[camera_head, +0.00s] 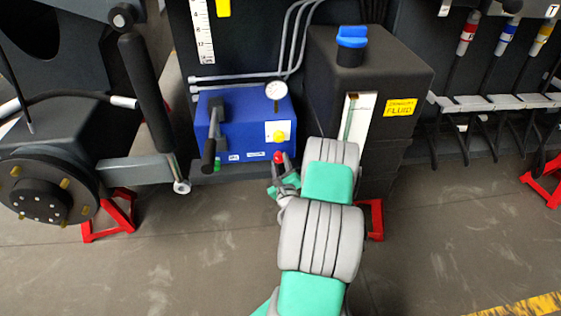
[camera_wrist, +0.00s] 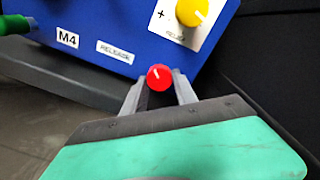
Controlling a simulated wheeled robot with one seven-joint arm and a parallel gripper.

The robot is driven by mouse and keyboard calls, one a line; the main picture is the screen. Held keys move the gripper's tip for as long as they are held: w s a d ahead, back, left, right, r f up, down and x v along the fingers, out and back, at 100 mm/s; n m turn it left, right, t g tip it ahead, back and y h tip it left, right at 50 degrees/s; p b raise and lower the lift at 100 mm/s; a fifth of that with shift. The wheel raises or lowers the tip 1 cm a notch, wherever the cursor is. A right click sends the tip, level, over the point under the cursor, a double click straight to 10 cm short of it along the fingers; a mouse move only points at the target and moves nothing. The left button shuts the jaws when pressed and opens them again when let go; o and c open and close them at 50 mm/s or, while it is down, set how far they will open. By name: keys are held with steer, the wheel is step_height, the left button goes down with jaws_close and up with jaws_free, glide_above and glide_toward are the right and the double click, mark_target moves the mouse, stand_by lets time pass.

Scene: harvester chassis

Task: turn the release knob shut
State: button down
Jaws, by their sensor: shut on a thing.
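The red knob (camera_wrist: 159,77) sits between my gripper's two fingertips in the wrist view, low on the front of the blue pump box (camera_wrist: 105,30). It has a short white mark on its face, near upright and leaning a little left. A label reading RELEASE (camera_wrist: 115,51) is to its upper left. In the head view the red knob (camera_head: 279,156) shows at the box's lower right. My gripper (camera_wrist: 159,86) is shut on the knob, with one finger on each side. The knob's shaft is hidden.
A yellow knob (camera_head: 279,136) is just above. A black lever (camera_head: 211,140) stands at the box's left, a gauge (camera_head: 276,90) on top. The black fluid tank (camera_head: 393,75) stands close on the right. Red stands (camera_head: 108,217) are on the floor.

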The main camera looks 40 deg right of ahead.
steer(key=m+p, duration=0.1)
steer(key=m, duration=0.3)
steer(key=shift+m, duration=0.3)
steer(key=m+p, duration=0.1)
steer(key=m, duration=0.3)
steer(key=shift+f, duration=0.1)
steer(key=shift+a+m, duration=0.1)
steer(key=shift+m, duration=0.2)
steer(key=c, duration=1)
jaws_free()
steer(key=shift+o, duration=0.2)
steer(key=b+v, duration=0.2)
steer(key=v, duration=0.5)
steer(key=shift+s+a, duration=0.15)
steer(key=shift+s, duration=0.2)
